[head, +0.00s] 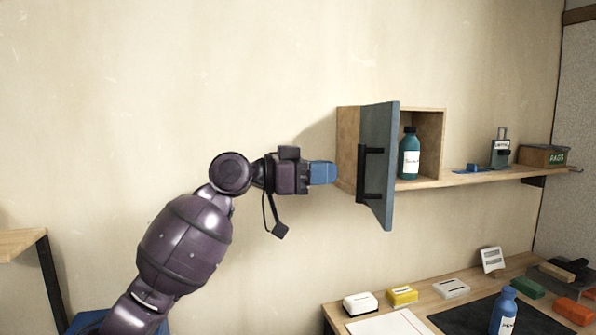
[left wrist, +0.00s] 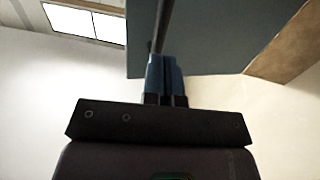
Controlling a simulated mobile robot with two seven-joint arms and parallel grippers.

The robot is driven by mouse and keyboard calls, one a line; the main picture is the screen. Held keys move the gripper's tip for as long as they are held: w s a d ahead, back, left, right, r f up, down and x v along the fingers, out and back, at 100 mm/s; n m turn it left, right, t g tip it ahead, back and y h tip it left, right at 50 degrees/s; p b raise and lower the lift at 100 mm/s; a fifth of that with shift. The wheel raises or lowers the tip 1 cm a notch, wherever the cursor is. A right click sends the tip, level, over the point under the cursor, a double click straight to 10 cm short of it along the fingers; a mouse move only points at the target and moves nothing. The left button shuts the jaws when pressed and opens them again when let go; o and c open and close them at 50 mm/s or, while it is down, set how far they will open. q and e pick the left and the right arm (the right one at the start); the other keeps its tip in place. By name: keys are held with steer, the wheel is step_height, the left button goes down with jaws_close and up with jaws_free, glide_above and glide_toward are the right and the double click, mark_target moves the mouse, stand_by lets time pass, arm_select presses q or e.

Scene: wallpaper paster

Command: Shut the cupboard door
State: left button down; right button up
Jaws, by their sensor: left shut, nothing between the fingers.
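The cupboard is a small wooden box (head: 430,125) on the wall. Its blue-grey door (head: 378,115) stands open, swung out from the left side, with a black bar handle (head: 362,172) on its face. A teal bottle (head: 409,160) stands inside. My left gripper (head: 333,173) is shut and empty, its blue fingertips just left of the door, near the handle. In the left wrist view the fingers (left wrist: 165,75) point at the door (left wrist: 215,40), with the dark handle bar (left wrist: 160,25) just beyond them. I cannot tell whether they touch. My right gripper is not in view.
A wooden shelf (head: 470,179) runs right of the cupboard, bearing a grey device (head: 500,153) and a green-and-brown box (head: 543,156). Below, a workbench (head: 440,305) holds a blue bottle (head: 504,312), a yellow block (head: 402,295) and other small items. The wall left of the cupboard is bare.

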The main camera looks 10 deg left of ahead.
mark_target(363, 156)
arm_select(q)
steer(key=shift+x, duration=1.85)
